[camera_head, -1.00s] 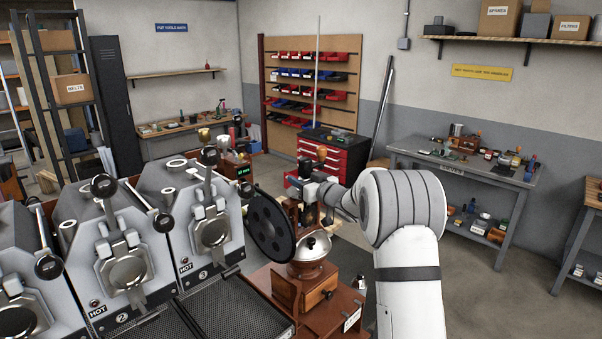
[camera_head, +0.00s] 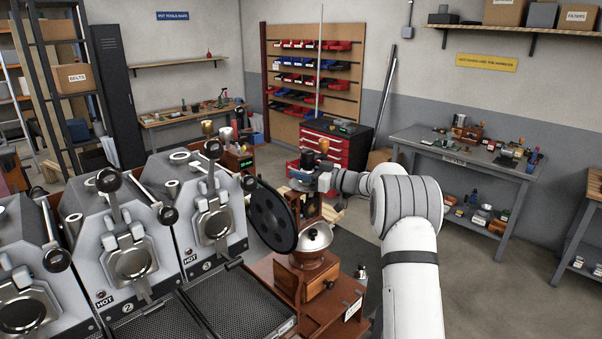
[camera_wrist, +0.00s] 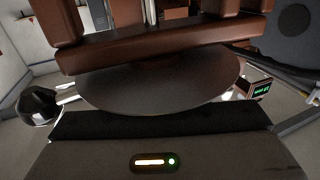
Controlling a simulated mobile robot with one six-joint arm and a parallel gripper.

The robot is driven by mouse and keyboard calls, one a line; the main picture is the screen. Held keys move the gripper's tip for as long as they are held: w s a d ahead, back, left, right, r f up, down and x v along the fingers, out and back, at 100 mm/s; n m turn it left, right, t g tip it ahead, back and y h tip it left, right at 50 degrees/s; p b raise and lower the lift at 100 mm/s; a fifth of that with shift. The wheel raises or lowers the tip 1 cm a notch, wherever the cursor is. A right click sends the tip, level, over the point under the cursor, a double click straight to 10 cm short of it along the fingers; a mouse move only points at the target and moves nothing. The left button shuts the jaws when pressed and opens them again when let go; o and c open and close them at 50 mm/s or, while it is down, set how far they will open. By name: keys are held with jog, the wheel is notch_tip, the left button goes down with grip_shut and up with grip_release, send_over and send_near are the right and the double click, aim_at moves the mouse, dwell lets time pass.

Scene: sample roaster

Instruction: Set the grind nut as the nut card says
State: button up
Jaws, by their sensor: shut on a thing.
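A wooden hand grinder (camera_head: 320,288) with a pale domed metal top and a drawer stands right of the roaster bank. A large black wheel (camera_head: 270,217) is beside its upper part. A white card (camera_head: 353,309) is on its front right corner; its writing is too small to read. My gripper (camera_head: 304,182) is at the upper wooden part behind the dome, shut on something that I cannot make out. The wrist view shows a brown wooden bar (camera_wrist: 160,45) and a dark round disc (camera_wrist: 160,90) close up. I cannot pick out the grind nut in either view.
Roaster units (camera_head: 130,255) marked HOT, with levers and black knobs, stand close on the left. A red tool chest (camera_head: 335,148) is behind my gripper. A grey bench (camera_head: 455,158) with small items stands at the right. The floor between is mostly clear.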

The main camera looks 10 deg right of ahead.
jog(key=o, duration=1)
jog(key=shift+a, duration=0.1)
jog(key=shift+c, duration=0.2)
jog(key=shift+s+d, duration=0.2)
jog(key=shift+d, duration=0.15)
jog(key=b+v, duration=0.3)
jog(key=v, duration=0.4)
